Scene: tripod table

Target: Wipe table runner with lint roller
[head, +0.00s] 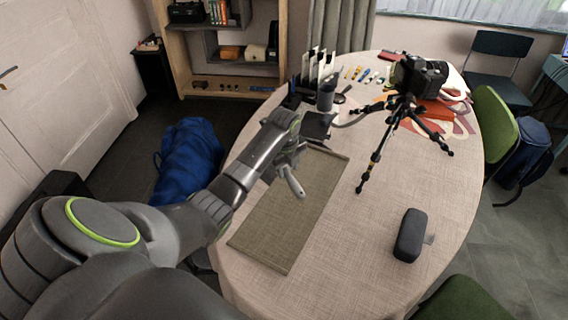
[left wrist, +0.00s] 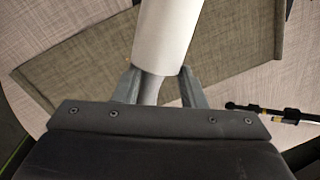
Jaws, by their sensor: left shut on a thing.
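The table runner (head: 304,222) is an olive-brown woven strip lying flat on the oval table, left of its middle. It also fills much of the left wrist view (left wrist: 95,60). My left gripper (head: 286,166) is over the far part of the runner. It is shut on the grey handle of the lint roller (head: 293,183). In the left wrist view the white roller (left wrist: 166,35) points away from my fingers (left wrist: 155,88), over the runner. I cannot tell whether the roller touches the cloth. My right gripper is not in view.
A dark case (head: 410,235) lies nearer on the right. A dark cup (head: 326,97) and other items crowd the far end. The near table (head: 335,285) is clear.

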